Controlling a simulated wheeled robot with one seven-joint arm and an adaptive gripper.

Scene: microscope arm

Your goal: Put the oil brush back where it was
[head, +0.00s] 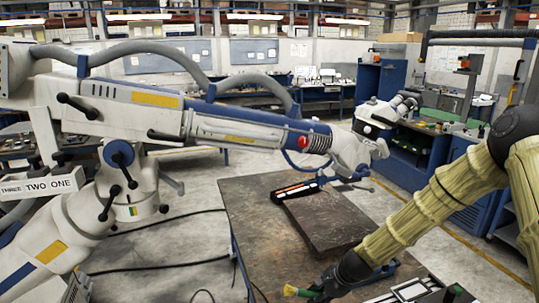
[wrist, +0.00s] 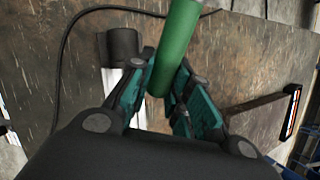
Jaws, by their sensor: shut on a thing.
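The oil brush shows in the head view as a green handle with a yellow-green end (head: 299,291) at the bottom, just left of my gripper (head: 325,288). In the wrist view its green round handle (wrist: 177,45) runs up between the teal fingers of my gripper (wrist: 165,88). My gripper is shut on the handle, low over the brown table (head: 262,241). I cannot tell how far the brush is from the table top.
A dark flat slab (head: 330,219) lies on the table, with a black tray of orange-striped items (head: 297,189) behind it. The microscope arm (head: 240,127) reaches over the table's far end.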

